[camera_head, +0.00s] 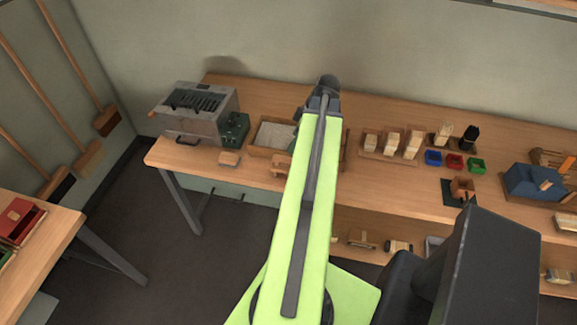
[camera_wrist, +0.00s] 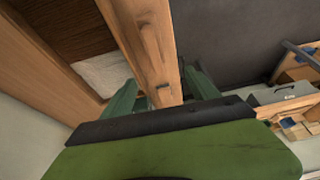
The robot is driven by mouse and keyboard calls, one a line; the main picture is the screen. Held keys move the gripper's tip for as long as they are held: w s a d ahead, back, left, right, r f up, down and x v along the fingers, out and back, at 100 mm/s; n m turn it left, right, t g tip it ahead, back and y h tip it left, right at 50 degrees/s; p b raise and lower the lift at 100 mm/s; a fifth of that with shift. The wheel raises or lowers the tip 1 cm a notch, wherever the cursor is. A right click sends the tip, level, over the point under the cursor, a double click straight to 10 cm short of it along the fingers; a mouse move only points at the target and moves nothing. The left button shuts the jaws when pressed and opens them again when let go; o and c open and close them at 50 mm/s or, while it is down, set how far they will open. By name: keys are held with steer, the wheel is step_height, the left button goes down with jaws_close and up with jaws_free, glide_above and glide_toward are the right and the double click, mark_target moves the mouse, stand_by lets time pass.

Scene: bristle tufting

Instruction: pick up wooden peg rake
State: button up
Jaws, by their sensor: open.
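A long wooden bar with small dark marks, which looks like the wooden peg rake (camera_wrist: 145,45), runs down from the top of the wrist view. Its lower end lies between the two green fingers of my gripper (camera_wrist: 160,92). The gripper is open, with a finger on each side of the bar; I cannot tell whether either touches it. In the head view my green arm covers the gripper and most of this spot. A small wooden piece (camera_head: 279,163) shows at the arm's left edge; I cannot tell if it is part of the rake.
A long wooden workbench (camera_head: 400,180) runs along the wall. Right are brush blocks (camera_head: 391,142), coloured bins (camera_head: 454,161) and a blue box (camera_head: 532,182).

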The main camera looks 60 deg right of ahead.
steer(key=s+d, duration=0.1)
steer(key=s, duration=0.1)
steer(key=b, duration=1.1)
glide_above(285, 166)
steer(key=s, duration=0.2)
steer(key=f, duration=1.1)
steer(key=shift+s+d, duration=0.1)
steer(key=shift+d, duration=0.25)
steer(key=shift+w+f+b, duration=0.25)
steer(key=shift+b, duration=0.05)
steer(key=shift+a, duration=0.1)
steer(key=b+x, duration=0.4)
steer(key=x, duration=0.1)
steer(key=shift+s+b, duration=0.1)
steer(key=shift+b, duration=0.2)
steer(key=shift+f, duration=0.15)
steer(key=shift+r, duration=0.2)
jaws_close()
